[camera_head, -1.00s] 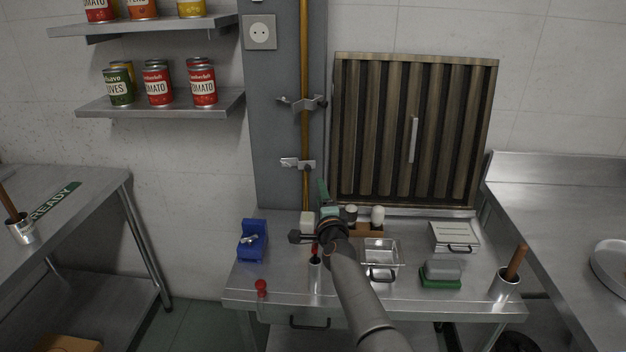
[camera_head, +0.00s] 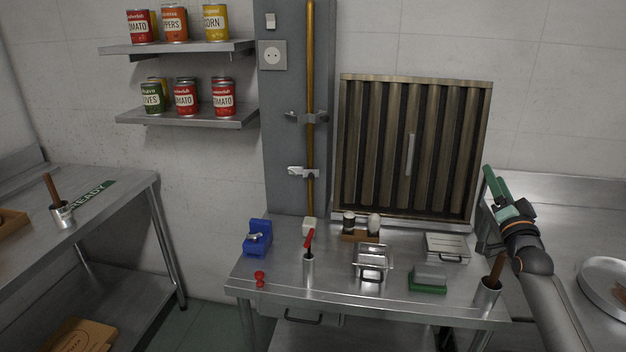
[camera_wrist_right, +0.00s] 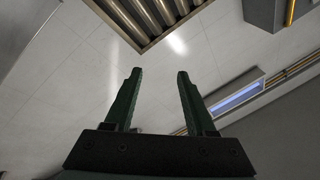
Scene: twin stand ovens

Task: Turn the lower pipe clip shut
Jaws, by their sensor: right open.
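The lower pipe clip (camera_head: 302,172) is a pale metal bracket on the brass pipe (camera_head: 310,140), low on the grey column. Its light-coloured tab points left of the pipe; I cannot tell from here how far it is turned. The upper pipe clip (camera_head: 306,117) sits higher on the same pipe. My right gripper (camera_head: 490,178) is raised at the right, beside the slatted filter panel and well away from the clips. In the right wrist view its two green fingers (camera_wrist_right: 155,88) are apart with nothing between them. My left gripper is out of view.
The slatted panel (camera_head: 412,150) stands right of the pipe. Shelves with cans (camera_head: 185,112) are left.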

